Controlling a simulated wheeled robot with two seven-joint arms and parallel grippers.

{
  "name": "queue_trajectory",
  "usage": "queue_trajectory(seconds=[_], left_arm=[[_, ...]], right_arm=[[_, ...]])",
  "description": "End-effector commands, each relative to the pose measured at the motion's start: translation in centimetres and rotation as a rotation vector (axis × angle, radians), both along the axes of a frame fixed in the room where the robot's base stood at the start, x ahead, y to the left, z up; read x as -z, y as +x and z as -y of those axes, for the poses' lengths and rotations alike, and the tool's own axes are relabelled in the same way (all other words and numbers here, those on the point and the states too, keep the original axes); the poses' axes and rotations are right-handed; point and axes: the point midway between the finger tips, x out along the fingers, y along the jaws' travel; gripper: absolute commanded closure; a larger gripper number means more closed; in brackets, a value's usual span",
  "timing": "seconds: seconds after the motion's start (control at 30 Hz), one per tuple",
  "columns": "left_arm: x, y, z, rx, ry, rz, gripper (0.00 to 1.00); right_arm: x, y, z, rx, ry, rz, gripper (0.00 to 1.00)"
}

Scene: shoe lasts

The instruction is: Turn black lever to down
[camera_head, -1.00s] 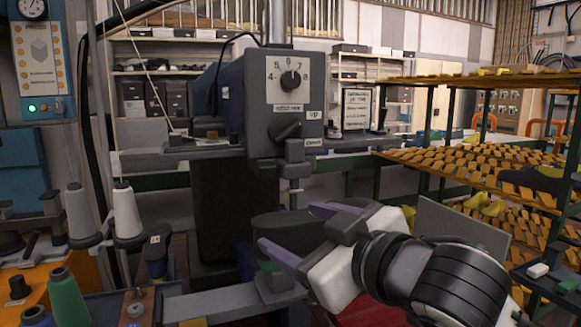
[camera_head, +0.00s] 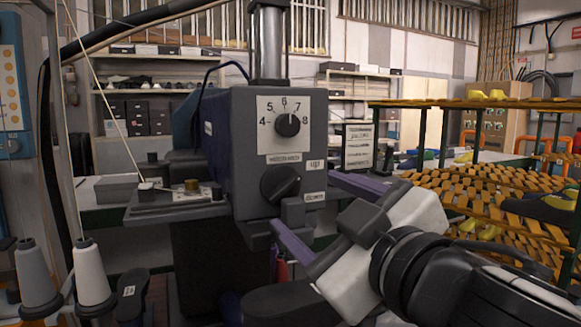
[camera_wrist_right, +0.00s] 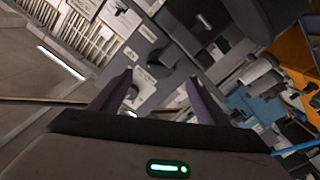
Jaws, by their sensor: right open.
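The black lever (camera_head: 281,184) is a dark rotary handle on the front of the grey machine head (camera_head: 235,120). It is tilted, its upper end towards the upper right, near the small "UP" label (camera_head: 315,165); another small label (camera_head: 315,197) sits below. My right gripper (camera_head: 310,205) is open and empty, just right of and below the lever, its two purple fingers apart. No contact with the lever shows. In the right wrist view the gripper (camera_wrist_right: 158,78) points at the machine face; I cannot tell the lever clearly there. My left gripper is not in view.
A numbered dial knob (camera_head: 288,125) sits above the lever. Thread cones (camera_head: 91,272) stand at lower left. A rack with wooden slats (camera_head: 480,190) and yellow lasts is on the right. A framed sign (camera_head: 358,148) stands behind the machine.

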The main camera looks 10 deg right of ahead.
Motion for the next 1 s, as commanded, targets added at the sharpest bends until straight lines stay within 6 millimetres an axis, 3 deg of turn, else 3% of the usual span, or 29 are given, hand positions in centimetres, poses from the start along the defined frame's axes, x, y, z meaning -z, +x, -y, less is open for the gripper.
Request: queue_trajectory(seconds=[0.07,0.1,0.4,0.6,0.87,1.0], left_arm=[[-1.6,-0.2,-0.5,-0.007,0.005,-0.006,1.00],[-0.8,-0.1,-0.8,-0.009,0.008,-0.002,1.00],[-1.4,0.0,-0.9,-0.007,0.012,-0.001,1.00],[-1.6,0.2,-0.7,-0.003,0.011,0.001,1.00],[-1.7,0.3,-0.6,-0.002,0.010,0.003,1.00],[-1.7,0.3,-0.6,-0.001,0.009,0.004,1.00]], right_arm=[[-0.6,0.3,-0.1,-0.003,-0.005,-0.005,0.31],[0.0,1.5,-0.3,0.000,-0.003,-0.005,0.31],[0.0,6.5,-1.3,-0.002,-0.003,0.000,0.31],[0.1,7.7,-1.6,-0.004,-0.002,0.000,0.31],[0.1,7.8,-1.6,-0.004,-0.002,0.000,0.31],[0.1,7.8,-1.6,-0.004,-0.002,0.000,0.53]])
